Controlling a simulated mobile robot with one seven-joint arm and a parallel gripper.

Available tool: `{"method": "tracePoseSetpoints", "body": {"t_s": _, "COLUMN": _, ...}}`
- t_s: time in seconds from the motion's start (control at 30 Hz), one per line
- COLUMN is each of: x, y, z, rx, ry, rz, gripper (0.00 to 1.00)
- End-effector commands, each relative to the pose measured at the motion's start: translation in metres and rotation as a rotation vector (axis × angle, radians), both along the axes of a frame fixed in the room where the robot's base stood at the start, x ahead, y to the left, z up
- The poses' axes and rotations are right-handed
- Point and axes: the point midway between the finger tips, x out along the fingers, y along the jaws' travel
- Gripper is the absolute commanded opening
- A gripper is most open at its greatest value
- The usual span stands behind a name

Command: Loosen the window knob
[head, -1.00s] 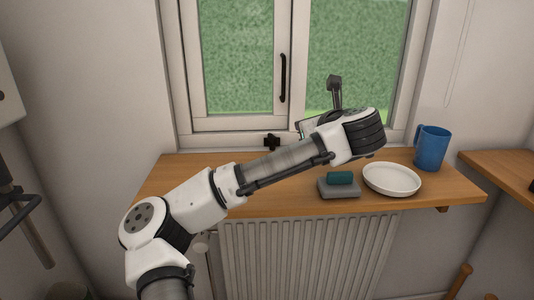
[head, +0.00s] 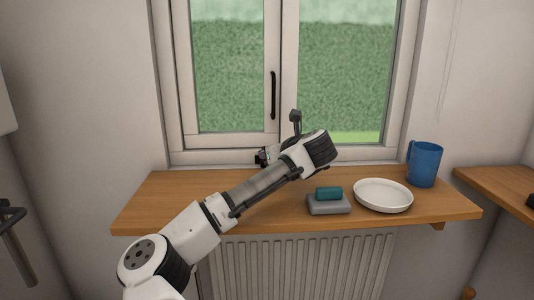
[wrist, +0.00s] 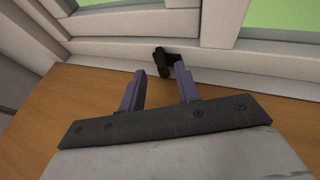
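The black window knob (wrist: 163,60) sits low on the white window frame, just above the sill. In the wrist view it lies just beyond my gripper's fingertips, its lower part near the right finger. My gripper (wrist: 160,72) is open, with its two purple-grey fingers apart and nothing held between them. I cannot tell whether a finger touches the knob. In the head view the knob (head: 261,157) shows as a small dark shape beside the end of my arm, which partly hides it.
The wooden sill (head: 155,200) carries a grey block (head: 329,207) with a teal roll (head: 328,193) on it, a white plate (head: 383,195) and a blue mug (head: 425,164), right of my arm. The sill's left part is clear. A black window handle (head: 273,95) is above.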

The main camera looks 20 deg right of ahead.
Motion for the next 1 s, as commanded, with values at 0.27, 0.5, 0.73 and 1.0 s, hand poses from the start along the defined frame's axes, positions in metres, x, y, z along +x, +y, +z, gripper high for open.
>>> {"method": "tracePoseSetpoints", "body": {"t_s": 0.27, "x": 0.032, "y": 0.004, "z": -0.013, "rx": -0.001, "ry": 0.000, "rz": 0.000, "gripper": 0.33}}
{"method": "tracePoseSetpoints", "body": {"t_s": 0.5, "x": 0.036, "y": 0.004, "z": -0.015, "rx": 0.000, "ry": -0.001, "rz": -0.001, "gripper": 0.33}}
{"method": "tracePoseSetpoints", "body": {"t_s": 0.73, "x": 0.036, "y": 0.004, "z": -0.015, "rx": 0.000, "ry": -0.001, "rz": -0.001, "gripper": 0.18}}
{"method": "tracePoseSetpoints", "body": {"t_s": 1.0, "x": 0.036, "y": 0.004, "z": -0.015, "rx": 0.000, "ry": -0.001, "rz": -0.001, "gripper": 0.00}}
